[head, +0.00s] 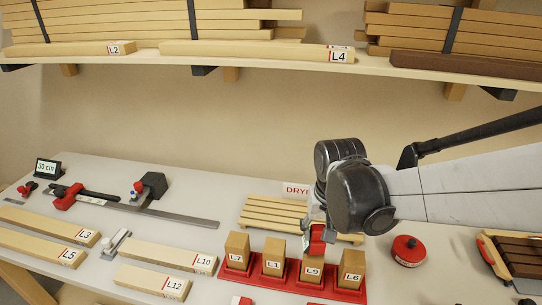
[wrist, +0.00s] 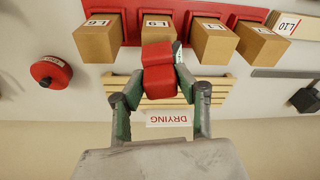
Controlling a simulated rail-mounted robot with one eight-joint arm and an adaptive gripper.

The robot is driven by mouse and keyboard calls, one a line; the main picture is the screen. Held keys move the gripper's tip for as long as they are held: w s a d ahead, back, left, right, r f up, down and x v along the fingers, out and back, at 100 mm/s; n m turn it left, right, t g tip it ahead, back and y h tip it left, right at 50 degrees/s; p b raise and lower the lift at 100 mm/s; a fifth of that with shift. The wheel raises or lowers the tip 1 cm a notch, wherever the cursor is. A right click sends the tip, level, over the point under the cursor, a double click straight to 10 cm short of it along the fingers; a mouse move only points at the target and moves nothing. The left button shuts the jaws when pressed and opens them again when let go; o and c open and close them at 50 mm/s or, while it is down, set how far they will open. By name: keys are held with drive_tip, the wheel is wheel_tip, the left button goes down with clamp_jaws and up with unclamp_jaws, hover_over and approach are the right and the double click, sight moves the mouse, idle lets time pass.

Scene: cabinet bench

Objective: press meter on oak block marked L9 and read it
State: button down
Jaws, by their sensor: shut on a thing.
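The oak block marked L9 (head: 312,271) stands upright in a red rack (head: 290,287) in the head view, between L1 and L6. It also shows in the wrist view (wrist: 157,32), partly covered by the meter. The red meter (head: 317,240) is held by my gripper (head: 314,228) right over the top of L9. In the wrist view my gripper (wrist: 161,95) is shut on the red meter (wrist: 160,70), one finger on each side. The meter overlaps the near side of L9; I cannot tell whether they touch. No reading is legible.
Blocks L10, L1 (head: 273,257) and L6 (head: 351,268) are close by. A slatted drying rack (head: 270,212) lies behind. A red round tin (head: 408,250) sits to the right. A stocked shelf (head: 250,62) hangs above.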

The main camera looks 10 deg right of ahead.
drive_tip(key=shift+r+p, duration=1.75)
drive_tip(key=shift+r, duration=0.9)
drive_tip(key=shift+w+a, duration=0.1)
